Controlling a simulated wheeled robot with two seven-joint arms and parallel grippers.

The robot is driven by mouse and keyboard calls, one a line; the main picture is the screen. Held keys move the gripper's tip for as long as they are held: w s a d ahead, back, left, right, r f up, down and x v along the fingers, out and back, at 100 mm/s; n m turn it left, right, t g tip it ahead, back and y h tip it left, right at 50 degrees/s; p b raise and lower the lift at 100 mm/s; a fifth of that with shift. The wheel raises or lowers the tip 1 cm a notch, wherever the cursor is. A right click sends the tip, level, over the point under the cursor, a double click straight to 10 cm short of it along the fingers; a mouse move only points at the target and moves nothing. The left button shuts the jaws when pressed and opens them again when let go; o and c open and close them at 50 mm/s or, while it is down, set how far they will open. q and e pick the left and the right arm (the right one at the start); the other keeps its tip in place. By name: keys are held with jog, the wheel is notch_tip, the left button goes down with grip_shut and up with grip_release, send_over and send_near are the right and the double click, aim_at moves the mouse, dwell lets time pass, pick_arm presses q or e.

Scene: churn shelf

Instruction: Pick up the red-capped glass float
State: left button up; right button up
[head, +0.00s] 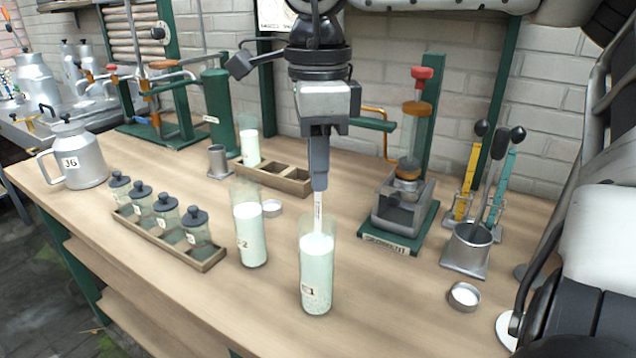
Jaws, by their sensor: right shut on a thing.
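My right gripper (319,183) points straight down and is shut on the upper end of a thin pale glass stem, which I take to be the float (318,214). Its cap is hidden by the jaws, so I cannot see the red. The lower part of the stem goes into the tall glass cylinder marked E1 (317,270), which holds whitish milk. The float's lower body is hidden in the milk. My left gripper is not in view.
A second milk cylinder (250,235) stands just left, and a third (249,147) stands in a wooden rack (290,180). Several lidded jars sit in a tray (205,264). A green stand with a red knob (422,73) is right. A metal cup (468,248) holds dark-knobbed tools.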

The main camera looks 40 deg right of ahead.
notch_tip(320, 180, up, 14)
jog(key=p, duration=0.2)
jog(key=shift+r+p, duration=0.25)
jog(key=shift+p, duration=0.1)
